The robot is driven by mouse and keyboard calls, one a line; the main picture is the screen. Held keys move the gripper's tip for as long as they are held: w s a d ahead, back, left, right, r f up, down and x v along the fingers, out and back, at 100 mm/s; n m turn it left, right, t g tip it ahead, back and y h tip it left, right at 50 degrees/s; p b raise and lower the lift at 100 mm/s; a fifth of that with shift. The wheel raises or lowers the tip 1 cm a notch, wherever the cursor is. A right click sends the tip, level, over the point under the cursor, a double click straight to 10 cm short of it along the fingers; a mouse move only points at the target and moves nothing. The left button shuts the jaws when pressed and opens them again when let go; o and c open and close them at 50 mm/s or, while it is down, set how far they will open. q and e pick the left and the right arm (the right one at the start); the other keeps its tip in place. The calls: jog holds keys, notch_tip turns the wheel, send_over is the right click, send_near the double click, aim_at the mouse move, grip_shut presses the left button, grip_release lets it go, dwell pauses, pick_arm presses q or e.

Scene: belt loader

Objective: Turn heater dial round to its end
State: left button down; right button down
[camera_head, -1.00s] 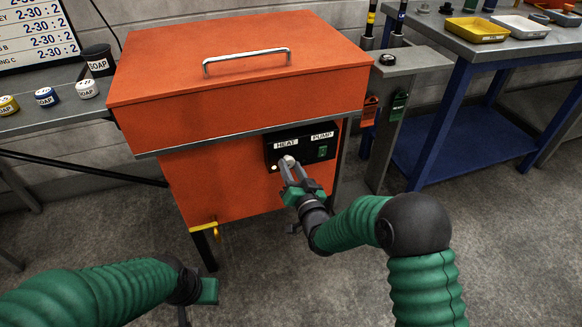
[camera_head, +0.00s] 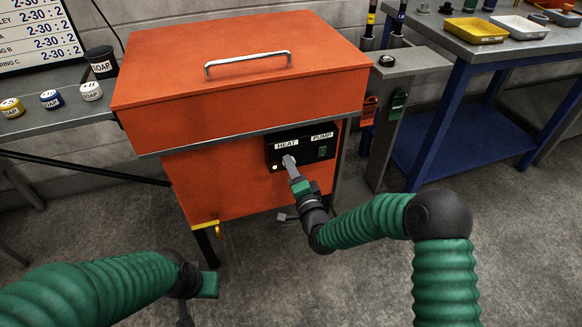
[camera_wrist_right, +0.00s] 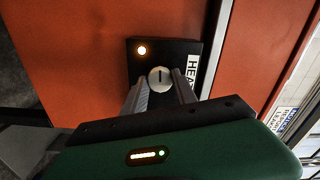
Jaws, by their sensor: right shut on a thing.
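The heater dial (camera_wrist_right: 160,77) is a small round silver knob with a dark line on its face. It sits on the black control panel (camera_head: 304,141) of the orange cabinet, below the HEAT label (camera_head: 287,145). My right gripper (camera_head: 290,163) is shut on the dial; in the right wrist view its two fingers (camera_wrist_right: 161,92) lie on either side of it. In the head view the fingers mostly hide the dial. My left gripper (camera_head: 208,285) is low at the bottom left, away from the cabinet; its fingers are not clear.
An amber lamp (camera_wrist_right: 142,50) glows on the panel. A green switch (camera_head: 322,151) sits under the PUMP label (camera_head: 322,136), right of the dial. The orange lid (camera_head: 240,75) with a metal handle overhangs the panel. Soap tins stand on the left shelf; a blue-framed bench is at right.

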jog(key=shift+d+f+m, duration=0.15)
jog(key=shift+f+m, duration=0.1)
jog(key=shift+m, duration=0.15)
jog(key=c, duration=1)
grip_release()
jog(key=shift+r, duration=0.1)
jog(key=shift+s, duration=0.1)
jog(key=p+v, duration=0.4)
jog(key=v, duration=1.2)
jog(key=shift+s+d, duration=0.15)
jog(key=shift+s, duration=0.2)
